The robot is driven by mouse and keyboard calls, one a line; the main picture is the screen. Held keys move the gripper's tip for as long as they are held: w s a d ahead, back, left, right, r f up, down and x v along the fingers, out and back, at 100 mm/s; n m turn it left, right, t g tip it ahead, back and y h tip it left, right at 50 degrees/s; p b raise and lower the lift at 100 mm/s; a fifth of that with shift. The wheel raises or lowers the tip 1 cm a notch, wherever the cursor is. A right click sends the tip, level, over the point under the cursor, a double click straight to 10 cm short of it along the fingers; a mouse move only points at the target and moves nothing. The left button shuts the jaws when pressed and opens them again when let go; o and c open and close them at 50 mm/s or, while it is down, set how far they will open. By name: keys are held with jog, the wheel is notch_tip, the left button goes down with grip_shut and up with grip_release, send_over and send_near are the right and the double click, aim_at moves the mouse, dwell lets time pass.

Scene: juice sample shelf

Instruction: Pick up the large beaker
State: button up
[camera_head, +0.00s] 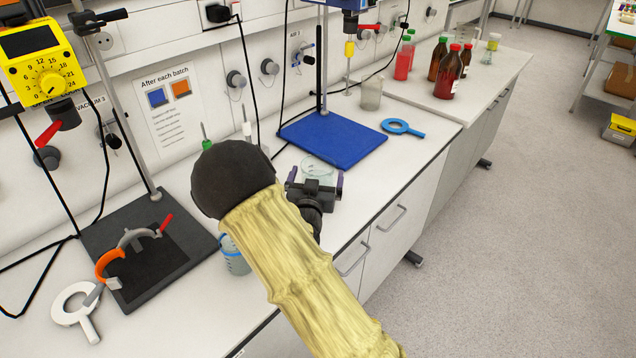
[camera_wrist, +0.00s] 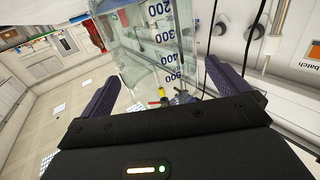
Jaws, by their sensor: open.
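A large clear glass beaker (camera_wrist: 155,45) with dark volume markings fills the upper middle of the wrist view. In the head view, a clear glass rim (camera_head: 318,164) shows just past my gripper on the white bench, its lower part hidden by the gripper. My gripper (camera_head: 316,182) is open. Its two purple fingers stand apart in the wrist view (camera_wrist: 165,76), one toward each side of the beaker. I cannot tell whether either finger touches the glass.
A blue stand base (camera_head: 333,137) lies behind the gripper, with a blue ring (camera_head: 402,127) to its right. A cloudy beaker (camera_head: 371,95) and red and brown bottles (camera_head: 447,75) stand farther back. A partly hidden vessel (camera_head: 235,258) and dark stand base (camera_head: 150,255) are at left.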

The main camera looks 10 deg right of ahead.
aim_at(320, 159)
jog(key=x, duration=0.3)
dwell(0.5)
jog(key=c, duration=1.4)
jog(key=shift+o, duration=0.2)
jog(key=shift+r, duration=0.3)
notch_tip(320, 159, up, 9)
jog(key=shift+r, duration=0.2)
dwell(0.4)
